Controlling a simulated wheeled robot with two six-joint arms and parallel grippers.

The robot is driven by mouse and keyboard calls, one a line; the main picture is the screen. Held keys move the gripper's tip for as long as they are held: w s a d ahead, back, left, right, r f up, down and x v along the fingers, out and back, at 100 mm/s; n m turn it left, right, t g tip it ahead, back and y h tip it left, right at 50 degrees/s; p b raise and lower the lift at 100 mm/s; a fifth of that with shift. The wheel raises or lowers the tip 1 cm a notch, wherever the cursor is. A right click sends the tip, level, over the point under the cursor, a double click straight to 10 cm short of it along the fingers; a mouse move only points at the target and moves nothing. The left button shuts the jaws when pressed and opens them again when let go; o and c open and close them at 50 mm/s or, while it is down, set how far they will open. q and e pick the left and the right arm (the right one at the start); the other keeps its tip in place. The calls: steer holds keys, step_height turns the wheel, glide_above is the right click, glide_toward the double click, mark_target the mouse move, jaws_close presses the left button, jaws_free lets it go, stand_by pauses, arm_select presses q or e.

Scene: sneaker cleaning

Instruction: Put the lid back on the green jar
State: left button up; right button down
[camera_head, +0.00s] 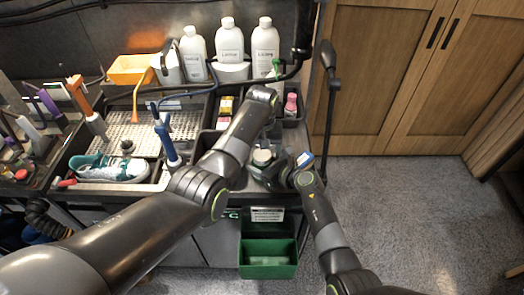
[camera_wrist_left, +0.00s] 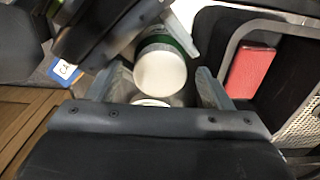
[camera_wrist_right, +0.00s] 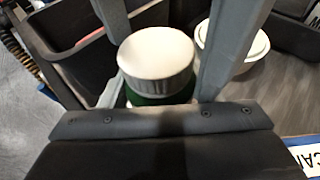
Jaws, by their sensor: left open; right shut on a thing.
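The green jar (camera_wrist_right: 160,98) stands between the fingers of my right gripper (camera_wrist_right: 175,30), which is shut on it. A ribbed white lid (camera_wrist_right: 156,55) is on top of the jar and looks level; whether it is fully seated I cannot tell. In the left wrist view the lid (camera_wrist_left: 160,72) lies in front of the jar's green band (camera_wrist_left: 165,45). My left gripper (camera_wrist_left: 160,80) is open, its fingers apart on either side of the lid. In the head view my right gripper (camera_head: 275,168) is at the counter's front, and my left arm hides my left gripper.
A second white-topped container (camera_wrist_right: 232,42) stands beside the jar. White bottles (camera_head: 230,40) line the back. A sneaker (camera_head: 110,168) lies in a tray on the left. A pink bottle (camera_head: 291,105) is at the right. A green bin (camera_head: 268,246) hangs below the counter's front.

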arm_select(q)
step_height(320, 180, up, 12)
stand_by(0.6)
arm_select(e)
steer(key=shift+c, duration=1.9)
jaws_free()
steer(key=shift+s+d, duration=0.1)
arm_select(q)
steer(key=shift+f+b, duration=0.8)
arm_select(e)
steer(key=v, duration=1.7)
